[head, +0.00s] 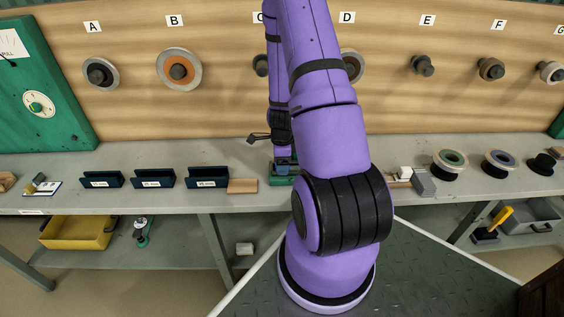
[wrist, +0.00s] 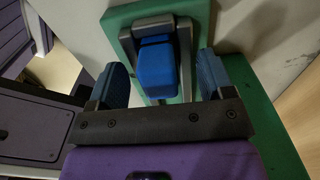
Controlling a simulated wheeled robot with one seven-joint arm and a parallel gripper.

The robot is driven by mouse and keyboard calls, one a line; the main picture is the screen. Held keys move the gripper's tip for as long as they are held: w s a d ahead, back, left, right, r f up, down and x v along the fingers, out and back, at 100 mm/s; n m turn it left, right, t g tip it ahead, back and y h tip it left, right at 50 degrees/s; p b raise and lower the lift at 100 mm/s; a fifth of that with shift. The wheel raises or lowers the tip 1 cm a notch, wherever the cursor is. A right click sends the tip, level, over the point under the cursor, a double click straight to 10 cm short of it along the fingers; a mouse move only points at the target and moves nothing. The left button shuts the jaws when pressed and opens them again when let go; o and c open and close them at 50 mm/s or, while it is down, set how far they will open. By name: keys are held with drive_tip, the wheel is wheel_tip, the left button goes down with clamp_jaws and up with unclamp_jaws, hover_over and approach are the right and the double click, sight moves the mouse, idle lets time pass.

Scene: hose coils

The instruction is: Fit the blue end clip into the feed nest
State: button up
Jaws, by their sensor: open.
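The blue end clip (wrist: 156,72) shows in the wrist view as a blue block with a darker blue part behind it. It sits between the grey walls of the feed nest (wrist: 186,58) on a green base (wrist: 128,16). How deep it sits cannot be told. My gripper (wrist: 163,80) is open, with one blue-padded finger on each side of the clip and gaps visible between. In the head view, my gripper is low over the bench, mostly hidden by my purple arm; the green base (head: 281,181) shows beneath it.
Dark blue trays (head: 208,178) and a wooden block (head: 242,186) stand left of the green base. Grey and white blocks (head: 424,182) and hose coils (head: 450,163) lie to the right. A wooden board (head: 215,110) with lettered pegs rises behind the bench.

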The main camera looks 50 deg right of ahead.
drive_tip(key=shift+r, duration=2.3)
wheel_tip(320, 180, up, 11)
drive_tip(key=shift+f, duration=0.2)
idle(1.3)
drive_tip(key=a+r+n+t, duration=0.3)
drive_tip(key=a+r+n, duration=1.2)
drive_tip(key=r, duration=0.4)
drive_tip(key=s+a+r+n+t, duration=0.2)
drive_tip(key=s+a+r+n, duration=0.8)
drive_tip(key=n, duration=0.3)
drive_tip(key=shift+s+a+r, duration=0.2)
drive_tip(key=shift+s+a, duration=0.55)
drive_tip(key=shift+s, duration=0.05)
